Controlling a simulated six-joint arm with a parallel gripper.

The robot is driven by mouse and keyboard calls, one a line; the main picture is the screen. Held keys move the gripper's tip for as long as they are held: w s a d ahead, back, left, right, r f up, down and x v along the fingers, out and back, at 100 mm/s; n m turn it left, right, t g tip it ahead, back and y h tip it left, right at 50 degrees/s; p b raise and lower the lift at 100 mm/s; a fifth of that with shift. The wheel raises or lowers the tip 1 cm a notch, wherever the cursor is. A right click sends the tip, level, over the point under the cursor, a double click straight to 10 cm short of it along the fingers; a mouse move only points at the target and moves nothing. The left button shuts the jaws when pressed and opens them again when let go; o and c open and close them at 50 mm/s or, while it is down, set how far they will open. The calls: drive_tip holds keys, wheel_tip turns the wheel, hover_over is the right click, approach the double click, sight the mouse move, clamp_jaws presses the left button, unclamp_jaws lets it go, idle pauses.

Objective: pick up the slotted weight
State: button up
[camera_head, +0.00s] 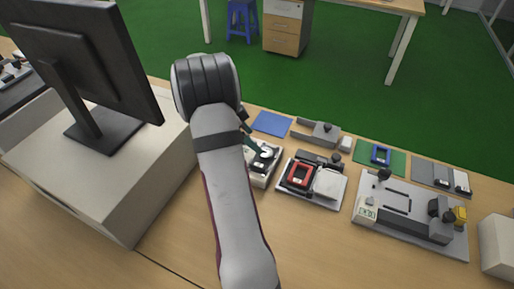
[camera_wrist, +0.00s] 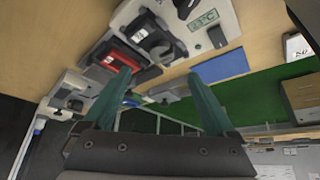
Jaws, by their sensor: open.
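My gripper (camera_head: 254,143) is at the end of my arm, above the pale fixture (camera_head: 257,178) left of the table's middle. In the wrist view, its two teal fingers (camera_wrist: 165,82) are wide apart with nothing between them. My arm and gripper hide part of the fixture in the head view.
A fixture with a red frame (camera_head: 299,175) stands right of the gripper. A blue mat (camera_head: 272,123) lies behind. Farther right are a green mat (camera_head: 365,161), a grey mat (camera_head: 425,172) and a larger fixture (camera_head: 395,230). A monitor (camera_head: 92,62) stands left. The front table is clear.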

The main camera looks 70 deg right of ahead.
sight(265, 154)
drive_tip(key=x, duration=0.8)
drive_tip(key=shift+w+f, duration=0.15)
drive_tip(key=shift+w, duration=0.05)
clamp_jaws()
